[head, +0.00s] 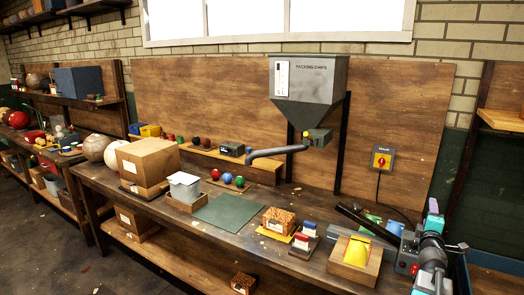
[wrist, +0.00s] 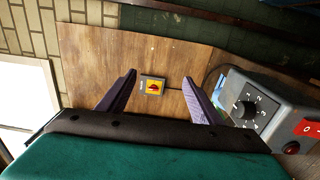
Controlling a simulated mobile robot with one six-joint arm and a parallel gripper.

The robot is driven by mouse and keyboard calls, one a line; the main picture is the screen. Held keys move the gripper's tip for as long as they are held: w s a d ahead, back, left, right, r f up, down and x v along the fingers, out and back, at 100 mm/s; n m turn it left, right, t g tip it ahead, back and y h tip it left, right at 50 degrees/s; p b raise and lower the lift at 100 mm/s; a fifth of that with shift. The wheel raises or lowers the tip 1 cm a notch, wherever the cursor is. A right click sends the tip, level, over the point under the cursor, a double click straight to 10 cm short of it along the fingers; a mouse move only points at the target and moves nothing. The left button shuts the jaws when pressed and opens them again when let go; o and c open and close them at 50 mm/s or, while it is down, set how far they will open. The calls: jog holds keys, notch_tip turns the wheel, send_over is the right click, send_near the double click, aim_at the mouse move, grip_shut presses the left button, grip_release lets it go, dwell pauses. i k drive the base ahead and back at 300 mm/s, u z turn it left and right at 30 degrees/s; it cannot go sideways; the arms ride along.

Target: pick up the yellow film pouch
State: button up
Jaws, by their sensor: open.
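A yellow piece that looks like the film pouch (head: 357,251) rests on a light wooden block (head: 340,272) near the bench's front right in the head view. My gripper (wrist: 157,82) shows in the wrist view with its two dark fingers spread and nothing between them. It faces the wooden back panel, and the pouch is not in the wrist view. In the head view my arm (head: 432,250) stands to the right of the pouch and apart from it; its fingers are not clear there.
A sealer switch (head: 382,158) is on the back panel; it also shows in the wrist view (wrist: 152,87). A grey control box with a dial (wrist: 250,108) is at right there. A dark sealer bar (head: 370,226) lies behind the pouch. A patterned box (head: 279,220) stands left.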

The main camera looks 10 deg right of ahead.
aim_at(356, 254)
jog(key=k, duration=0.9)
